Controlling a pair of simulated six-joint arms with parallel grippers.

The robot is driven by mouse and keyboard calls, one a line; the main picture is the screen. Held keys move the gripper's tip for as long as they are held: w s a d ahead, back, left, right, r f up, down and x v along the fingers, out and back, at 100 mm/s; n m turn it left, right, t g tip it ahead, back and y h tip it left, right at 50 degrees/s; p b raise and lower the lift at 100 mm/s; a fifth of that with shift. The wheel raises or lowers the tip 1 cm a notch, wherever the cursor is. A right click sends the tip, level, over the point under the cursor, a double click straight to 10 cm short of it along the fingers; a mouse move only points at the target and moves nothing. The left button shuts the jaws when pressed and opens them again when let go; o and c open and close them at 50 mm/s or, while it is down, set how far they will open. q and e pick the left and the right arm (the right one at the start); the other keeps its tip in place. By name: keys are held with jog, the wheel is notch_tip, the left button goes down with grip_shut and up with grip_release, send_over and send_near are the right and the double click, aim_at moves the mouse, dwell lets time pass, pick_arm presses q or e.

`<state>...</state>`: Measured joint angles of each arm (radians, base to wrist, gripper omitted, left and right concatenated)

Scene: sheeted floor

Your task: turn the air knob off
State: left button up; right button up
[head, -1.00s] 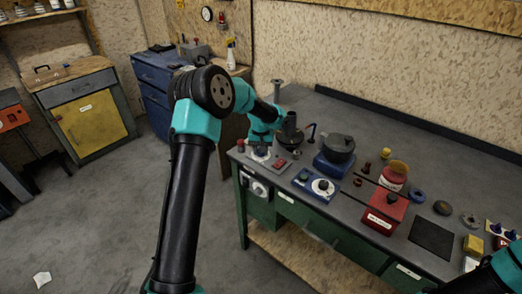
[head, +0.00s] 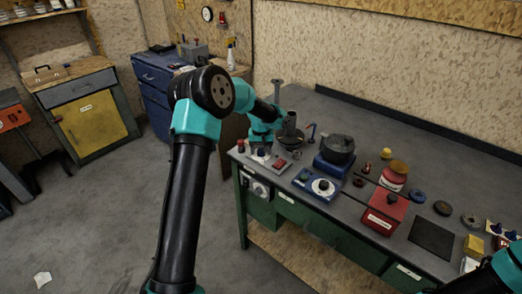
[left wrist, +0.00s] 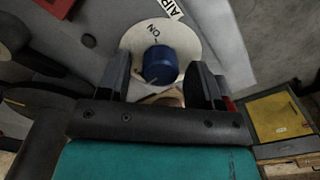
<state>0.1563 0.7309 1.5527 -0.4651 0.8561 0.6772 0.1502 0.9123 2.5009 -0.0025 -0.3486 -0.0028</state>
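The air knob is a round blue knob (left wrist: 160,65) on a cream disc (left wrist: 190,45) marked "ON", with an "AIR" label beside it in the left wrist view. Which way the knob points is hard to tell. My left gripper (left wrist: 172,90) is open. Its two dark fingers stand on either side of the knob, with gaps between them and it. In the head view a small blue knob (head: 262,152) shows just below my left gripper's wrist, at the bench's left end. My right arm shows only at the lower right corner; its gripper is out of view.
On the bench, a red button box (head: 281,164) sits right of the knob. Further right are a blue box with a white dial (head: 322,187), a dark pot (head: 338,148) and a red box (head: 386,213). The back of the bench is mostly clear.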

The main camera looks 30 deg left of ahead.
aim_at(261, 150)
pick_arm(q)
jog(key=shift+r, duration=0.1)
notch_tip(261, 150, up, 17)
dwell(0.8)
dwell(0.4)
